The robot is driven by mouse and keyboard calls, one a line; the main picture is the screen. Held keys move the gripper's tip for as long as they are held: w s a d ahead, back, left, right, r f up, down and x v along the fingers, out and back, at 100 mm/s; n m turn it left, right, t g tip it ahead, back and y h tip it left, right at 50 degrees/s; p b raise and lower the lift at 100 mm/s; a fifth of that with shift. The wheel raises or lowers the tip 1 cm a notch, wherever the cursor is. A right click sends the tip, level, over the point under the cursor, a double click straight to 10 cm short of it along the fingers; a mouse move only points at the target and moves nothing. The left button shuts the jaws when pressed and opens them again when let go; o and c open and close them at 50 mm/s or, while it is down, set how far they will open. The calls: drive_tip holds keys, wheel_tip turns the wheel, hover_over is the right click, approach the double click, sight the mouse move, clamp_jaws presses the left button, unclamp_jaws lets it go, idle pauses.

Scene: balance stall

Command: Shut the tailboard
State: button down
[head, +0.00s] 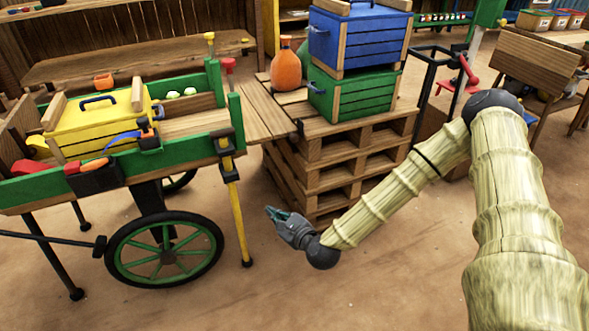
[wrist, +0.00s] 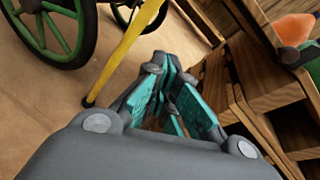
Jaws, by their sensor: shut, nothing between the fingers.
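The tailboard (head: 262,108) is a plank panel at the right end of the green-sided cart (head: 190,147). It is folded down, lies about level and reaches out to the pallet stack (head: 330,165). I cannot tell whether it touches the pallets. My gripper (head: 270,212) is shut and empty. It hangs low in front of the pallets, below the tailboard and to the right of the yellow prop leg (head: 237,210). In the wrist view my gripper (wrist: 170,64) shows its teal-lined fingers; the tailboard is not clearly seen there.
A blue crate (head: 360,38) on a green crate (head: 350,95) and an orange jug (head: 286,69) stand on the pallets. A yellow crate (head: 95,128) sits in the cart. The cart wheel (head: 165,250) is left of my gripper. The floor in front is clear.

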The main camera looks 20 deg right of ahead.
drive_tip(key=w+d+r+m+t+h+b, duration=0.1)
drive_tip(key=w+d+m+t+h+b, duration=0.1)
drive_tip(key=w+d+m+b, duration=0.25)
drive_tip(key=w+d+r+m+t+h+b, duration=0.1)
drive_tip(key=w+d+m+t+h+b, duration=0.15)
drive_tip(key=d+m+b, duration=0.35)
drive_tip(key=w+d+r+b, duration=0.2)
drive_tip(key=w+r, duration=0.3)
drive_tip(key=w, duration=0.5)
drive_tip(key=shift+w+d+r+n+y+b, duration=0.15)
drive_tip(key=shift+d+r+n+y+b, duration=0.2)
drive_tip(key=shift+b, duration=0.35)
drive_tip(key=shift+a+f+t, duration=0.1)
drive_tip(key=shift+t, duration=0.15)
